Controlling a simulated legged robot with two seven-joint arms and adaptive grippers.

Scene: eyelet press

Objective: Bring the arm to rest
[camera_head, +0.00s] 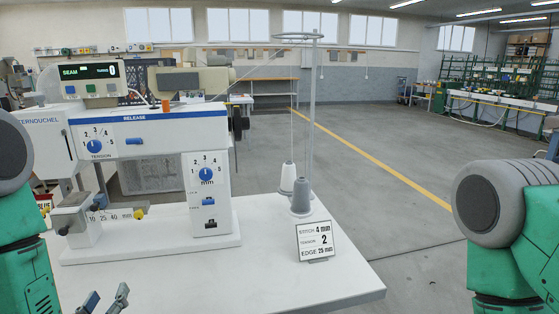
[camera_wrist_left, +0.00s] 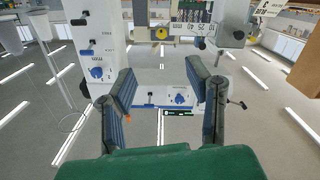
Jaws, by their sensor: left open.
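My left gripper (camera_head: 106,297) shows at the bottom edge of the head view, low in front of the white machine (camera_head: 150,185). Only its finger ends are in view there. In the left wrist view the two fingers (camera_wrist_left: 162,72) are spread apart with nothing between them. The machine appears upside down behind them, and I cannot tell its distance from the fingers. My left arm comes in at the left edge. My right arm (camera_head: 510,225) is at the right edge, and its gripper is out of view.
The machine has a tension dial (camera_head: 94,146), a millimetre dial (camera_head: 205,175) and a seam display reading 0 (camera_head: 91,71). Thread cones (camera_head: 301,195) and a settings card (camera_head: 315,240) stand on the white table (camera_head: 255,270). The floor right of the table is clear.

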